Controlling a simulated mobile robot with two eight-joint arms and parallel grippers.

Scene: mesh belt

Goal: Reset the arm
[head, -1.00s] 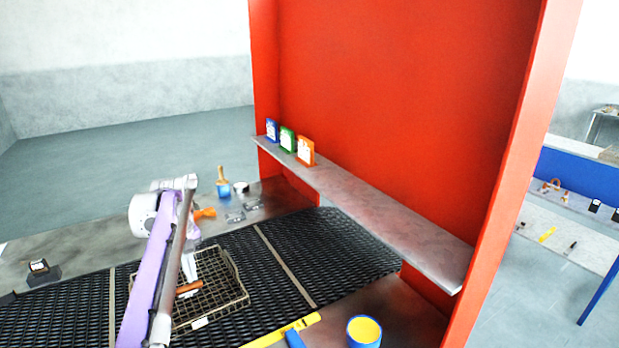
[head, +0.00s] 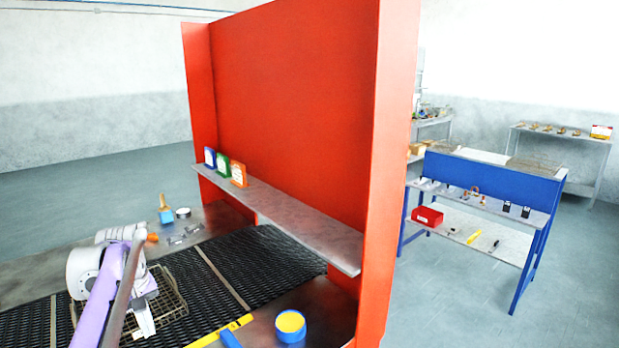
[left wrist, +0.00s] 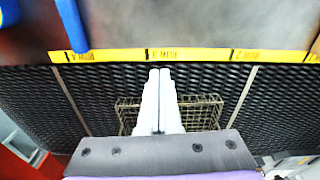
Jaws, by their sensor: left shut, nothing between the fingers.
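My left arm comes in from the lower left of the head view. Its white gripper (head: 143,314) points down over a wire basket (head: 171,308) on the black mesh belt (head: 262,262). In the left wrist view the two white fingers (left wrist: 160,75) are together, with nothing between them. The wire basket (left wrist: 202,110) shows behind the fingers there. The arm and gripper hide part of the basket in the head view. My right gripper is not in view.
A red panel (head: 295,90) with a grey shelf (head: 290,220) stands beyond the belt. A yellow strip (head: 222,331) and a blue tub with yellow inside (head: 290,323) are on the near edge. A blue workbench (head: 490,180) stands at the right, with open floor around it.

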